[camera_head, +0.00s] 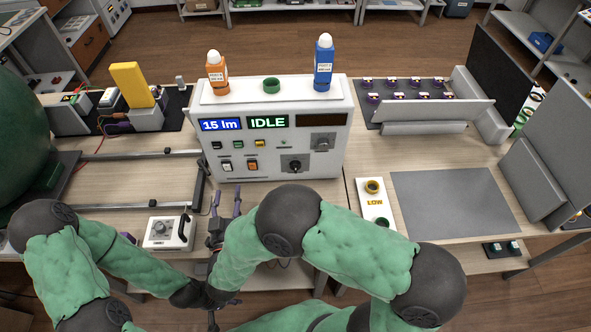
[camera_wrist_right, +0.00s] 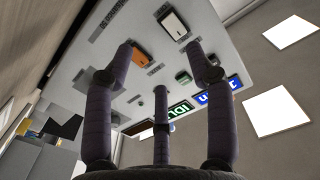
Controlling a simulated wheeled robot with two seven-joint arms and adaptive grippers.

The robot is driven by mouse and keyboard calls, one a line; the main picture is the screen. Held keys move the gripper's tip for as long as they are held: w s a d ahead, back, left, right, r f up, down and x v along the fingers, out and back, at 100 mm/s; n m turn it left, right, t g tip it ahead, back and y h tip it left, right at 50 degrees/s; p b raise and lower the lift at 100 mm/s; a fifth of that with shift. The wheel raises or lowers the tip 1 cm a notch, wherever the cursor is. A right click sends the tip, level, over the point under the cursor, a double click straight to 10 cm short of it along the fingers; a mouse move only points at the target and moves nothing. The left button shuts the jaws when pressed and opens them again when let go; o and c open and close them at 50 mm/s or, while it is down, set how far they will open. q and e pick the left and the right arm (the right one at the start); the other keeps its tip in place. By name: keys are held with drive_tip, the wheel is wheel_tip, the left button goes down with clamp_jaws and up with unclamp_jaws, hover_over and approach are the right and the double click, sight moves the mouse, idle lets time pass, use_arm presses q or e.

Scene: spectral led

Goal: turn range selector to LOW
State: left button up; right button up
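The white console (camera_head: 325,110) has a blue "15 lm" display (camera_head: 220,125) and a green "IDLE" display (camera_head: 267,122). A black rotary knob (camera_head: 295,165) sits low on its front, right of the white switch (camera_head: 226,167) and orange switch (camera_head: 252,166). My right gripper (camera_head: 226,202) is open and empty, below the console's lower left front. In the right wrist view its fingers (camera_wrist_right: 160,60) are spread before the console face (camera_wrist_right: 150,85). My left gripper (camera_head: 213,315) is low in the picture, largely hidden behind arm links.
A small white box with a knob (camera_head: 160,231) stands left of my right gripper. An orange bottle (camera_head: 217,75), a green ring (camera_head: 271,85) and a blue bottle (camera_head: 323,65) are on the console. A grey mat (camera_head: 455,205) lies clear at right.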

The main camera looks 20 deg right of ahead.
drive_tip(key=s+d+m+p, duration=0.2)
drive_tip(key=s+d+m, duration=0.1)
drive_tip(key=d+m, duration=0.85)
drive_tip(key=m+p, duration=0.1)
drive_tip(key=m, duration=1.2)
approach(295, 168)
drive_tip(key=shift+a+f, duration=0.5)
drive_tip(key=shift+f, duration=0.25)
drive_tip(key=shift+s+d+m, duration=0.4)
drive_tip(key=shift+s+m, duration=0.15)
drive_tip(key=shift+m, duration=0.7)
drive_tip(key=shift+w+d, duration=0.15)
drive_tip(key=shift+w, duration=0.1)
drive_tip(key=b+x, duration=0.2)
drive_tip(key=x, duration=0.8)
drive_tip(key=shift+w, duration=0.1)
clamp_jaws()
